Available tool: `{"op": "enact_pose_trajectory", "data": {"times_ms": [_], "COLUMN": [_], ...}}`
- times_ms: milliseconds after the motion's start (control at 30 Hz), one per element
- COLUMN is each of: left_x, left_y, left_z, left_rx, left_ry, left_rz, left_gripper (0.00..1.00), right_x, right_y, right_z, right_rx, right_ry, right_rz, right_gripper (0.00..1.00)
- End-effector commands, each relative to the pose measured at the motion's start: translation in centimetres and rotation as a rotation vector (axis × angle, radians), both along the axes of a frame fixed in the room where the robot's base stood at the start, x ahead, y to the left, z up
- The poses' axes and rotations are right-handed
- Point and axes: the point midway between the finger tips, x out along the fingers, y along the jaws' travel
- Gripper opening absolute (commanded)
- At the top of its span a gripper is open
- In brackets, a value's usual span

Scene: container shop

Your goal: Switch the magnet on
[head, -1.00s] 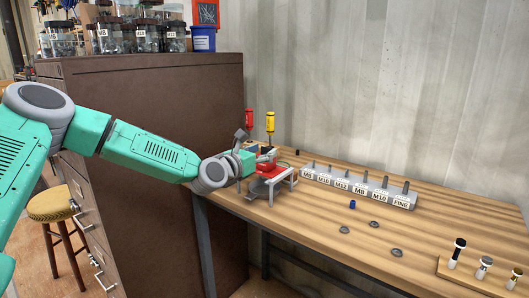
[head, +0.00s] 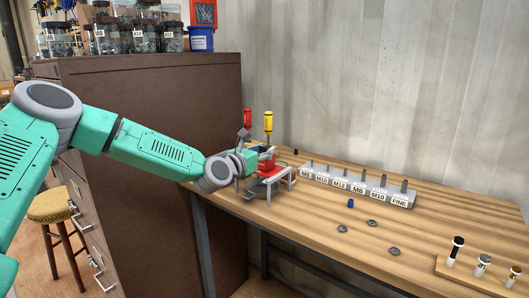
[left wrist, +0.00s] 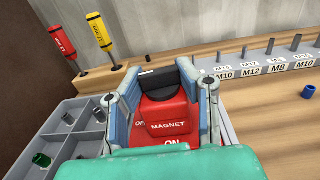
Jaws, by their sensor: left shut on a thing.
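The red magnet block (left wrist: 170,122), labelled MAGNET, sits between the fingers of my left gripper (left wrist: 158,78) in the left wrist view. The word ON shows at its near edge; an OFF label at its left is partly hidden by a finger. A black part (left wrist: 158,78) lies across its far side, between the fingertips. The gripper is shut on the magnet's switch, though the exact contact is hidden. My right gripper is not in view.
Red (left wrist: 62,42) and yellow (left wrist: 99,32) screwdrivers stand upright close behind the gripper. A grey divided tray (left wrist: 62,122) lies at left. A labelled rack of studs (head: 358,186) stands on the bench, with loose washers and a blue piece (head: 351,203) in front.

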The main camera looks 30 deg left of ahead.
Motion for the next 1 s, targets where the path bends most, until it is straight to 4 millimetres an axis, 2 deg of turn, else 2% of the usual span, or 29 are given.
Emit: {"op": "enact_pose_trajectory", "data": {"times_ms": [367, 1000], "left_x": [0.0, 0.1], "left_y": [-0.2, -0.2], "left_z": [-0.1, -0.2], "left_rx": [0.001, 0.002], "left_ry": [-0.006, -0.008], "left_rz": [0.253, 0.863], "left_gripper": [0.0, 0.0], "right_x": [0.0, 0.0], "right_y": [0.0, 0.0], "right_z": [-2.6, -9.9], "right_rx": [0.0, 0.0], "right_ry": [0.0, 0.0], "right_rz": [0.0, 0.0], "right_gripper": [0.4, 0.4]}}
